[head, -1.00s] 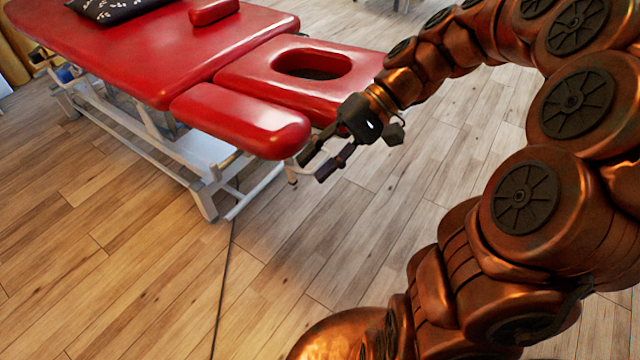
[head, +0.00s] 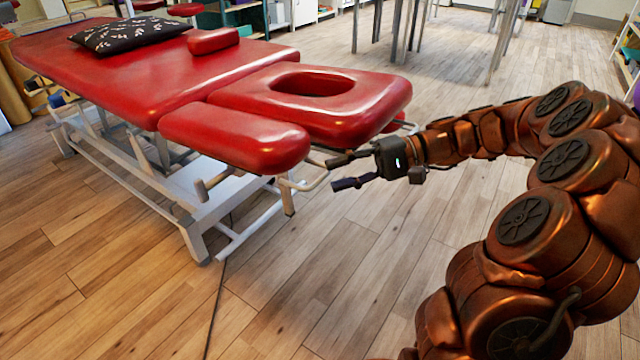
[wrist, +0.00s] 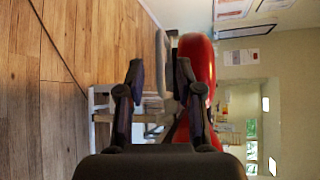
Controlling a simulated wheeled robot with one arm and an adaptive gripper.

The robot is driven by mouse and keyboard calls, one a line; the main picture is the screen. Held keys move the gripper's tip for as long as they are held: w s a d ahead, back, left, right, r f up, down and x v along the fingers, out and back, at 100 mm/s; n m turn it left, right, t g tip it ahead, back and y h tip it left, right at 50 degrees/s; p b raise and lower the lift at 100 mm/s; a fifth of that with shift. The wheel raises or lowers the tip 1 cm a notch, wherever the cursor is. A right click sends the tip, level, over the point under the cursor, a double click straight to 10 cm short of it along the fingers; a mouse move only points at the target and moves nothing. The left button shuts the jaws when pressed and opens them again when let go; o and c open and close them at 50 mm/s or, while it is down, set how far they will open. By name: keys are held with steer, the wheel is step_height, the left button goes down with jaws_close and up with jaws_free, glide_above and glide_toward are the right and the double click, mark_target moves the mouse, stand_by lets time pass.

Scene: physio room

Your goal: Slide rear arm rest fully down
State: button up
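The red treatment table (head: 110,65) has a padded head section (head: 355,110) with an oval face hole. Part of another red pad (head: 395,125) shows behind the head section; I cannot tell which rest the task calls rear. My gripper (head: 337,173) is open and empty, just right of and slightly below the near arm rest, close to a pale bent bar (head: 310,184). In the wrist view a red pad (wrist: 200,55) and a grey bar (wrist: 162,60) lie ahead, between and beyond the fingers.
The white table frame (head: 190,210) stands on the wood floor, with a dark cable (head: 217,300) near it. A dark patterned pillow (head: 130,35) and a red bolster (head: 213,41) lie on the table. Grey legs of other furniture (head: 400,35) stand behind.

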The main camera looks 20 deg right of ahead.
mark_target(324, 179)
steer(key=shift+b+x, duration=0.55)
steer(key=shift+x, duration=1.6)
steer(key=shift+d, duration=0.1)
jaws_close()
